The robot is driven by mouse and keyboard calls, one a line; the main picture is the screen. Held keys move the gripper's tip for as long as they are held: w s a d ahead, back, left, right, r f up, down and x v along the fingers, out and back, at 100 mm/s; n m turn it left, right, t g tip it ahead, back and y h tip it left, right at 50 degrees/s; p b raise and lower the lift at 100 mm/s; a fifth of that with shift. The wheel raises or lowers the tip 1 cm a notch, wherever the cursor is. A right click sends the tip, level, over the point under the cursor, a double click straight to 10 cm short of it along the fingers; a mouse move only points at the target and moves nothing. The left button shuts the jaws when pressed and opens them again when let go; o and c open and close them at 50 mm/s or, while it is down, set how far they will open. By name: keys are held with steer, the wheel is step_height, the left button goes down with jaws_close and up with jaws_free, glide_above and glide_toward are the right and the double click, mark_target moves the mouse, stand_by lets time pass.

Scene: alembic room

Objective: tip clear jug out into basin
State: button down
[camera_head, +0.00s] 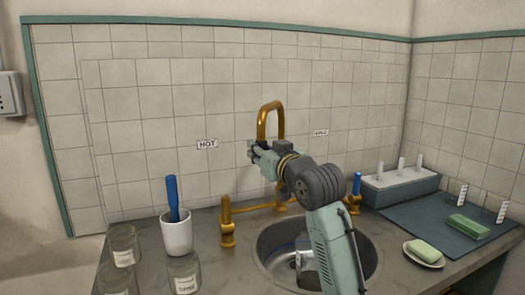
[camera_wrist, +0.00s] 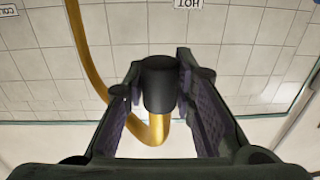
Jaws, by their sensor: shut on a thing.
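The metal basin (camera_head: 272,277) is sunk in the counter. A clear vessel (camera_head: 304,258) shows inside it, partly hidden by my arm; it looks like the clear jug, though its shape and contents are hard to make out. My gripper (camera_head: 254,152) is above the back of the basin, beside the brass tap spout (camera_head: 271,106), away from that vessel. In the wrist view my gripper (camera_wrist: 161,85) has its fingers on both sides of the spout's dark nozzle (camera_wrist: 159,84) and appears shut on it. No jug shows between the fingers.
Brass valves (camera_head: 227,222) flank the tap. A white cup with a blue-handled tool (camera_head: 177,236) and several labelled clear jars (camera_head: 123,245) stand at left. At right are a pegged rack (camera_head: 400,187), a mat (camera_head: 420,213) and soap on a dish (camera_head: 424,253).

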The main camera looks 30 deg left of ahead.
steer(key=c, duration=1.3)
jaws_free()
steer(key=v, duration=1.2)
